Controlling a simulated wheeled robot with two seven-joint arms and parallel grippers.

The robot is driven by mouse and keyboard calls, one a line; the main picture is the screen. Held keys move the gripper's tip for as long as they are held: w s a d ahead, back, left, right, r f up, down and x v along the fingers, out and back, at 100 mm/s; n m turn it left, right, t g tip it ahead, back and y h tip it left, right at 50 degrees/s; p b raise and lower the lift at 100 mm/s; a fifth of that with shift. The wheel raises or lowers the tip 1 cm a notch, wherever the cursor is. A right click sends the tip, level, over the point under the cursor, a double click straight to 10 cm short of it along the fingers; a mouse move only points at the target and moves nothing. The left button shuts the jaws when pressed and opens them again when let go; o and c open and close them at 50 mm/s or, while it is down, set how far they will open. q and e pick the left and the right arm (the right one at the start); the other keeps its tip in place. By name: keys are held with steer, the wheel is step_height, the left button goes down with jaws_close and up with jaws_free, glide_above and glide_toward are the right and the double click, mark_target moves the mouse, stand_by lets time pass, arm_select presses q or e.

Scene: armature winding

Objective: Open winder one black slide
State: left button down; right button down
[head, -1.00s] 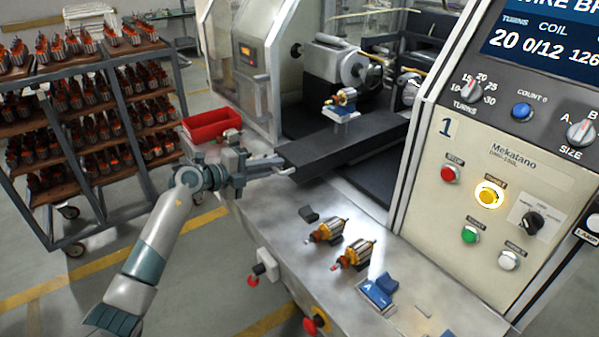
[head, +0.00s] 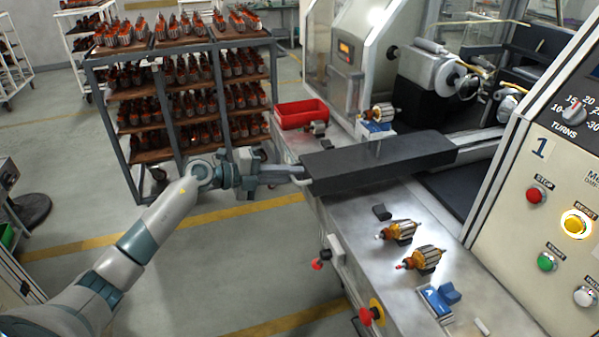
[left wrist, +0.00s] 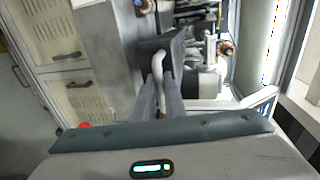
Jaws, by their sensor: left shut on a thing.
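The black slide (head: 400,160) of winder one is a long dark block. It juts left out of the machine, over the steel worktop, to the worktop's left edge. My left gripper (head: 297,173) is at the slide's outer left end, shut on its handle. In the left wrist view, the pale curved handle (left wrist: 158,66) runs between the two fingers (left wrist: 161,95), with the dark slide beyond it. The fingers partly hide the handle. My right gripper is in neither view.
An armature on a blue holder (head: 376,129) shows behind the slide. A red bin (head: 301,113) stands behind. Two armatures (head: 398,231) and a blue block (head: 437,300) lie on the front worktop. A loaded rack (head: 190,105) stands at the left.

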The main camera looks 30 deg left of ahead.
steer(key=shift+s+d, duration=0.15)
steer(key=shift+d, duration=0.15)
arm_select(q)
steer(key=c, duration=2.1)
jaws_free()
